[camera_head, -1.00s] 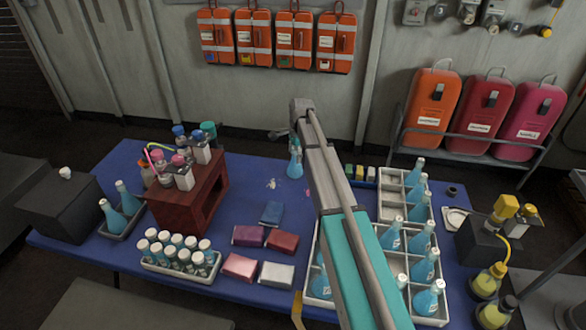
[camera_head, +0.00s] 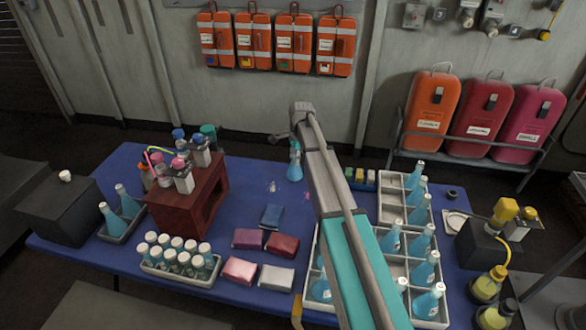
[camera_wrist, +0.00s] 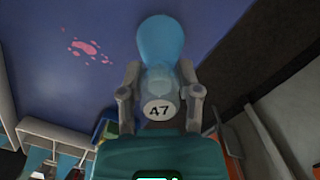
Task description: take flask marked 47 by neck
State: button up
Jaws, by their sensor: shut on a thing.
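A blue conical flask (camera_head: 294,167) stands out below the end of my arm, over the far middle of the blue table. It looks upright; I cannot tell whether its base touches the cloth. In the wrist view the same flask (camera_wrist: 160,42) sits between my two fingers, with a pale round tag that reads like 47 (camera_wrist: 159,110). My gripper (camera_wrist: 160,74) is shut on its narrow, clear part, one finger on each side. In the head view the fingers are mostly hidden by my arm.
A white divided crate (camera_head: 390,213) with several blue flasks stands right of the flask. A dark red wooden rack (camera_head: 190,203) and a tray of capped vials (camera_head: 178,272) stand left. Folded cloths (camera_head: 271,215) lie between. Pink spots mark the table (camera_wrist: 86,48).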

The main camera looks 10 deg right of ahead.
jog(key=shift+r, duration=0.15)
notch_tip(320, 180, up, 2)
jog(key=p, duration=0.2)
jog(key=shift+r+p, duration=0.1)
jog(key=shift+p, duration=0.2)
jog(key=s+d+r+p, duration=0.6)
jog(key=s+r+p, duration=0.4)
jog(key=s, duration=0.2)
jog(key=shift+d+r, duration=0.2)
jog(key=shift+d, duration=0.2)
